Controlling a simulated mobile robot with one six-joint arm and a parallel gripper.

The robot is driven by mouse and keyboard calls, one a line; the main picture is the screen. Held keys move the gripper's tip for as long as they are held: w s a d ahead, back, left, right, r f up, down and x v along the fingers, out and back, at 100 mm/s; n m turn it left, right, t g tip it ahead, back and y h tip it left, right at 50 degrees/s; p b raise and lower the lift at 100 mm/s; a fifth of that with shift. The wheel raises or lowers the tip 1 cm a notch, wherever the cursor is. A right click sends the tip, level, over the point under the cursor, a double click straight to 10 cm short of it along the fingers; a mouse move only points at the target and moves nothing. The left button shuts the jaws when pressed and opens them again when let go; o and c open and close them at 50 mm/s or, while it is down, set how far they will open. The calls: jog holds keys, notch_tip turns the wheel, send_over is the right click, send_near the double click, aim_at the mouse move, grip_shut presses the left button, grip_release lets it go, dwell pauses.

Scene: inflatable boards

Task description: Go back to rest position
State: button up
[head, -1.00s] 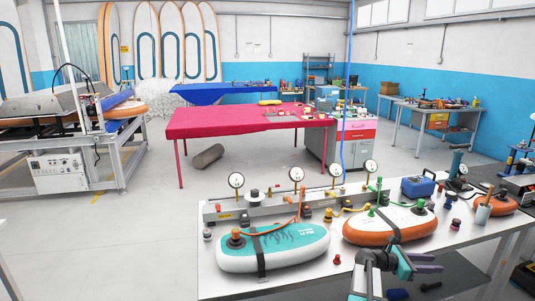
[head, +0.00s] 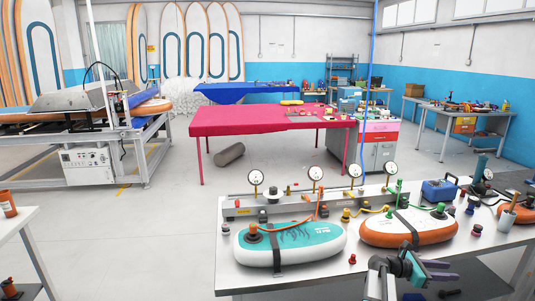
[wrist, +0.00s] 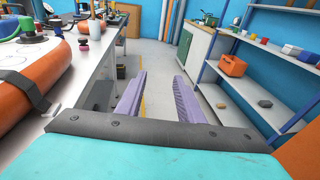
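My gripper (head: 440,271) is low at the front right in the head view, beside the front edge of the white workbench (head: 228,272). In the wrist view its two purple fingers (wrist: 160,97) stand apart with only floor showing between them. Nothing is held. The gripper points along an aisle, with the bench on its left and shelving on its right.
A teal and white inflatable board (head: 290,246) and an orange and white one (head: 408,229) lie strapped on the bench. Pressure gauges (head: 316,174) stand behind them. A shelving unit (wrist: 262,78) stands right in the wrist view. Floor (head: 110,235) is clear left of the bench.

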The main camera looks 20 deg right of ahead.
jog(key=w+a+f+n+t, duration=0.2)
jog(key=w+a+f, duration=0.4)
jog(key=w+a, duration=0.15)
jog(key=w+a+f+n+t+y+b, duration=0.1)
jog(key=w+a+f+y, duration=0.15)
jog(key=a+f, duration=0.9)
jog(key=w+a+f+n+t+y+b, duration=0.1)
jog(key=w+a+f+t, duration=0.15)
jog(key=a+f, duration=0.9)
jog(key=s+a+f+m+g+y, duration=0.1)
jog(key=s+a+f+y, duration=0.2)
jog(key=a, duration=0.4)
jog(key=s+a+f+m, duration=0.2)
jog(key=s+a+f, duration=0.25)
jog(key=a, duration=0.25)
jog(key=s+a+f+m+g+y, duration=0.1)
jog(key=s+a+f+y, duration=0.2)
jog(key=a, duration=0.4)
jog(key=s+a+f+m+g+y, duration=0.1)
jog(key=s+a+f+m+y, duration=0.1)
jog(key=s+a+m, duration=0.3)
jog(key=s+a+f+m+g+y, duration=0.1)
jog(key=s+a+f+m+y, duration=0.1)
jog(key=s+a+m, duration=0.3)
jog(key=shift+s+a+f+m+y, duration=0.15)
jog(key=shift+s+a+m+y, duration=0.3)
jog(key=shift+a+m, duration=1.9)
jog(key=shift+w+a+n+g, duration=0.15)
jog(key=shift+a+n+g, duration=0.1)
jog(key=shift+a+n, duration=0.55)
